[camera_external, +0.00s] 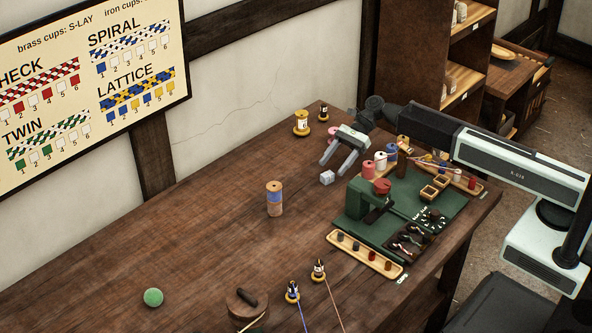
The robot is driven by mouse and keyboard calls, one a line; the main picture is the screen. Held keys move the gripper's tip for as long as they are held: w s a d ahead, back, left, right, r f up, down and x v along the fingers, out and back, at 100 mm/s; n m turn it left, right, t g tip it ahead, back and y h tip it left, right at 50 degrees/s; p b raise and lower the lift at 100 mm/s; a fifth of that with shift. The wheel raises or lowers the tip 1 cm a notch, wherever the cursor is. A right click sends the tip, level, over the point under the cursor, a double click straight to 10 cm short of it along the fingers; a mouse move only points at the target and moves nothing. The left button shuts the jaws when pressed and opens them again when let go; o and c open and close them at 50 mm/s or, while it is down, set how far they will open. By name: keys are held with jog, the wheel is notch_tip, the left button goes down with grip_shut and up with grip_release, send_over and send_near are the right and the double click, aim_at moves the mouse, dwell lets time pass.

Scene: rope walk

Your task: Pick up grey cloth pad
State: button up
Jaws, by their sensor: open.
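The fingertips are just behind and above the pad in the picture. I see nothing held between them. I cannot tell the exact height of the fingertips over the table.
A blue and tan spool stack (274,198) stands left of the pad. A green machine with a red knob (382,186) stands to its right on a green mat (375,234). Several coloured spools (380,160) are close to the gripper's right. The table's left middle is mostly clear.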

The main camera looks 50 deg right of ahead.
aim_at(328, 173)
jog(key=b+x, duration=0.1)
jog(key=x, duration=0.1)
jog(key=b+x, duration=0.1)
jog(key=x, duration=0.1)
jog(key=shift+s+a+f, duration=0.1)
jog(key=shift+s+f, duration=0.05)
jog(key=shift+f, duration=0.25)
jog(key=shift+a, duration=0.15)
jog(key=shift+r, duration=0.1)
grip_shut()
jog(key=shift+r, duration=0.1)
